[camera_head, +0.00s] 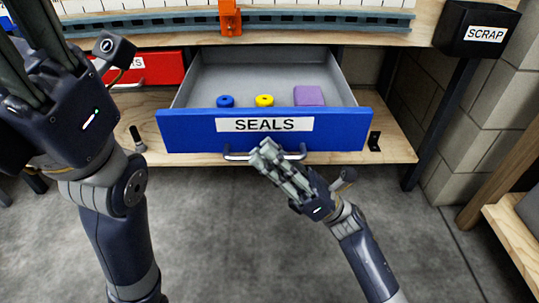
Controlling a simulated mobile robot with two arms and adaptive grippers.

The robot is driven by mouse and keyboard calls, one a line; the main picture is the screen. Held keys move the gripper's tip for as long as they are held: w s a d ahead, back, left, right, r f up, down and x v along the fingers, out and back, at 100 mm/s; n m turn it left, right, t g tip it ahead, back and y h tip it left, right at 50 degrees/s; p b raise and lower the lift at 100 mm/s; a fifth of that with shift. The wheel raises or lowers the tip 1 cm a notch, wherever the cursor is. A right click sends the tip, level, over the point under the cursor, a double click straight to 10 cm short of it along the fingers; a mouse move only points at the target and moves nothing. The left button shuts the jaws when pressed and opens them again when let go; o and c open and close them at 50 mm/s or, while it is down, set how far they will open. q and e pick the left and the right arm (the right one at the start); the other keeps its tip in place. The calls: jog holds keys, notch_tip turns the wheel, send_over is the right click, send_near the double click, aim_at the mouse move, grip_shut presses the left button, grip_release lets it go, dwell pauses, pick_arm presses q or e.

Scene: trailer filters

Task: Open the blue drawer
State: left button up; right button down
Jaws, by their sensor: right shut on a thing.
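The blue drawer (340,132), labelled SEALS, is pulled well out from under the workbench. Its grey inside shows a blue ring (225,101), a yellow ring (264,100) and a purple block (309,96). My right gripper (265,153) is shut on the drawer's metal handle (235,156) near its middle, hiding part of it. My left gripper is at the upper left, partly cut off by the picture's edge, apart from the blue drawer. Its fingertips are out of frame.
A red drawer (160,68) is at the left, partly behind my left arm. A black SCRAP bin (475,30) stands at the upper right by a block wall (470,120). A wooden surface (515,225) is at the right edge. The grey floor before the drawer is clear.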

jog(key=c, duration=2)
grip_release()
jog(key=shift+o, duration=0.2)
jog(key=v, duration=1.2)
